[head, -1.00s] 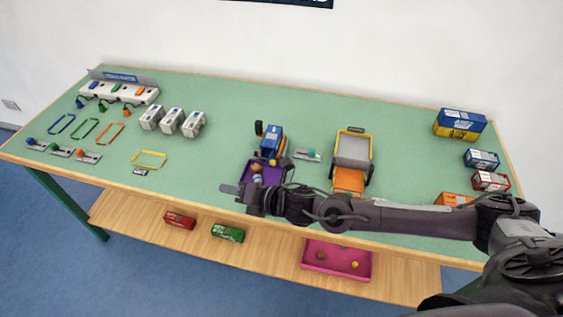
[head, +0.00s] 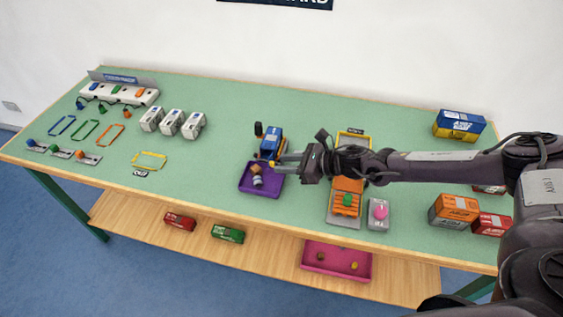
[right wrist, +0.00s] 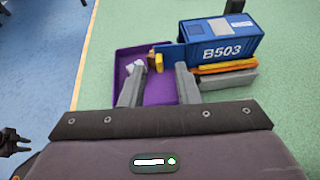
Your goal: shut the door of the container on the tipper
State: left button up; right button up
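The blue container marked B503 (right wrist: 222,40) lies on the tipper (right wrist: 228,82), whose orange and grey parts show below it in the right wrist view. In the head view the container (head: 271,138) is small, left of my right arm. A blue panel, apparently its door (right wrist: 170,52), sticks out from the container's left end, over the purple tray (right wrist: 158,88). My right gripper (right wrist: 159,80) is open and empty, its fingers apart over the tray, just in front of the door. It also shows in the head view (head: 278,165). A dark shape, possibly my left gripper (right wrist: 12,142), shows at the left edge.
The purple tray holds small pieces, one yellow (right wrist: 158,62). More containers (head: 455,210) stand at the right.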

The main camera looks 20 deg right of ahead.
jog(key=shift+x, duration=0.75)
grip_shut()
